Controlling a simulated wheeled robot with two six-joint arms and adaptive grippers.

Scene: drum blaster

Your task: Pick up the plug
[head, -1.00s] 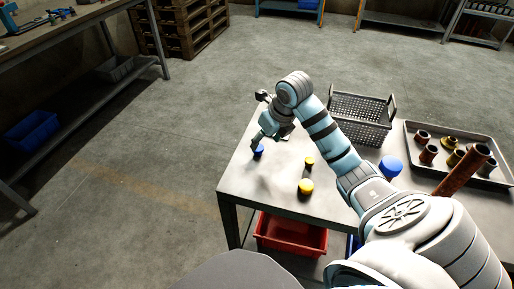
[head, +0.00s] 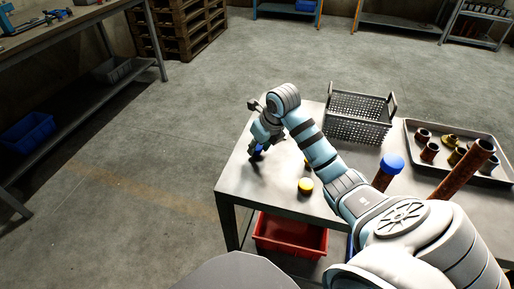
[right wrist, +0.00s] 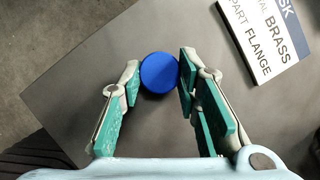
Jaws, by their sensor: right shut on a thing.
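The blue plug (head: 257,152) stands near the left edge of the metal table (head: 240,178), partly hidden by my right gripper (head: 255,146). In the right wrist view, the round blue top of the plug (right wrist: 159,72) lies between the fingertips of the right gripper (right wrist: 158,76). The right gripper is shut on the blue plug. The plug still appears to be at the tabletop. My left gripper is not in view.
A yellow-topped piece (head: 305,185) stands right of the gripper; another yellow one is mostly hidden by my arm. A grey basket (head: 358,118), a blue-capped pipe (head: 390,165) and a tray (head: 408,135) of fittings are farther right. A printed card (right wrist: 265,40) lies near the plug.

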